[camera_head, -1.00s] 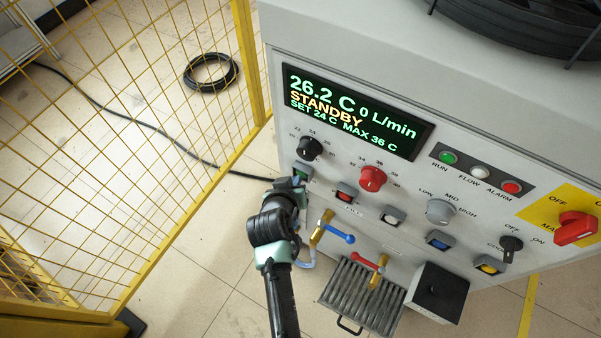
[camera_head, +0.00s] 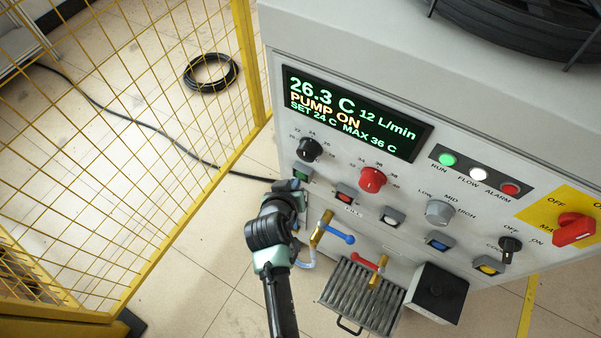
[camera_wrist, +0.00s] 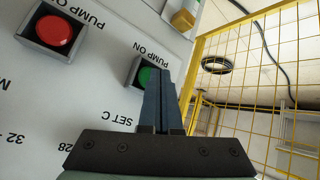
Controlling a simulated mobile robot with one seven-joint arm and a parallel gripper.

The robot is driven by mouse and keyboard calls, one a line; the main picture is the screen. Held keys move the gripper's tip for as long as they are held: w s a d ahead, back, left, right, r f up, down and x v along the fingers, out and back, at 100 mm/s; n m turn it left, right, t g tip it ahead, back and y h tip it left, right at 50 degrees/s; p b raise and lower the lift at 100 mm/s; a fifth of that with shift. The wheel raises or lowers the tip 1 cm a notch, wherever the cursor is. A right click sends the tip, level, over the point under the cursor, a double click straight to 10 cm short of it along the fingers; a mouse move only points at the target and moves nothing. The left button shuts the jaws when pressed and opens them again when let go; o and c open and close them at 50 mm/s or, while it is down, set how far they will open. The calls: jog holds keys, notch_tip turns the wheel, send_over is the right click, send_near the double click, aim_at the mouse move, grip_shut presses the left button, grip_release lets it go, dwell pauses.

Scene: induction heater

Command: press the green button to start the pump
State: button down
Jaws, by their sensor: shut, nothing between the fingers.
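The green button (camera_head: 302,172) sits in a grey square housing on the panel's left side, below the black knob. In the wrist view the green button (camera_wrist: 146,76) is partly hidden behind my fingers. My gripper (camera_wrist: 164,72) is shut and empty, its tips in front of the button's housing; I cannot tell whether they touch it. In the head view my gripper (camera_head: 297,186) is mostly hidden by my own wrist, just below the button. The display (camera_head: 352,112) reads PUMP ON, 26.3 C and 12 L/min. The RUN lamp (camera_head: 447,159) is bright green and the FLOW lamp (camera_head: 478,173) bright white.
A red button (camera_head: 345,193) is right of the green one. A blue-handled valve (camera_head: 338,234) and a red-handled valve (camera_head: 371,265) stick out below. A yellow mesh fence (camera_head: 140,150) stands left. A black cable coil (camera_head: 211,72) lies on the floor.

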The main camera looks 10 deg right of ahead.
jog(key=shift+s+a, duration=0.25)
jog(key=shift+s+a+p, duration=0.3)
jog(key=shift+s+a, duration=0.45)
jog(key=shift+s, duration=0.3)
jog(key=shift+s+a+p, duration=0.25)
jog(key=shift+s+a, duration=0.45)
jog(key=shift+s, duration=0.3)
jog(key=s+a, duration=0.6)
jog(key=s, duration=0.3)
jog(key=shift+a, duration=0.25)
jog(key=shift+w, duration=0.1)
